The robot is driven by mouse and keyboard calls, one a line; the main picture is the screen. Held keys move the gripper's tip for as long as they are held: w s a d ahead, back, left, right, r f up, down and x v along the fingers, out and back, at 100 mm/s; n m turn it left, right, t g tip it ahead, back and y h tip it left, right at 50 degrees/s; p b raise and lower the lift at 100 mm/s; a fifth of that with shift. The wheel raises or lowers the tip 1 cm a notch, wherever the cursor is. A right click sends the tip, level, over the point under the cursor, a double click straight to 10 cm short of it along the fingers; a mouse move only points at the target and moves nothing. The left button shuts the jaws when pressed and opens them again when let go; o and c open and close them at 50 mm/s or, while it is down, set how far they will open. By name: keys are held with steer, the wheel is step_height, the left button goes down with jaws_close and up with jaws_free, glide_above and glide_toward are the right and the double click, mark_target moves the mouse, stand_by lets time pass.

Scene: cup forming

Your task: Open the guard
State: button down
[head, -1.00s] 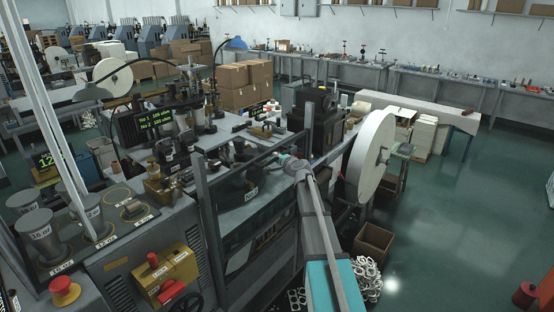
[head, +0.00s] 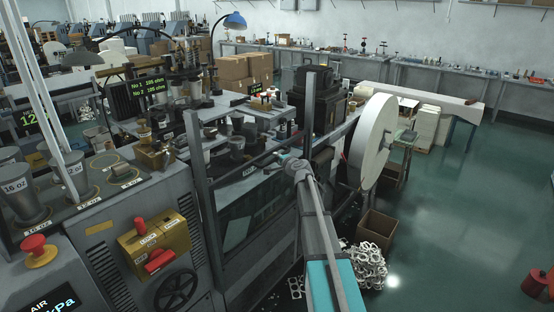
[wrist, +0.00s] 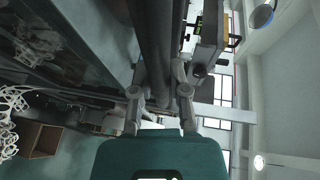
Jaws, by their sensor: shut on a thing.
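The guard stands on the front of the machine between two dark upright posts, the left post (head: 203,200) and the right post (head: 308,115). A dark bar (head: 235,168) runs slantwise between them, and a dark, see-through-looking panel (head: 255,220) shows below it. My gripper (head: 286,157) is at the right part of this bar, at the end of my grey and teal arm. In the wrist view my gripper (wrist: 160,80) has its two fingers on either side of a thick dark bar (wrist: 158,35), shut on it. My arm hides part of the panel's right side.
A large white paper reel (head: 372,140) stands close to the right of my arm. A cardboard box (head: 377,232) and white scrap (head: 366,268) lie on the floor below. A yellow control box (head: 153,245) sits left of the guard. Open floor (head: 460,220) lies at the right.

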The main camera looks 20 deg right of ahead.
step_height(320, 180, down, 13)
steer(key=b, duration=1.1)
steer(key=shift+b, duration=0.4)
steer(key=c, duration=0.6)
jaws_free()
steer(key=shift+r, duration=0.1)
steer(key=shift+r, duration=0.15)
step_height(320, 180, up, 31)
steer(key=p, duration=3.2)
glide_above(272, 180)
steer(key=a+f+v, duration=0.1)
steer(key=v, duration=0.4)
steer(key=shift+d, duration=0.45)
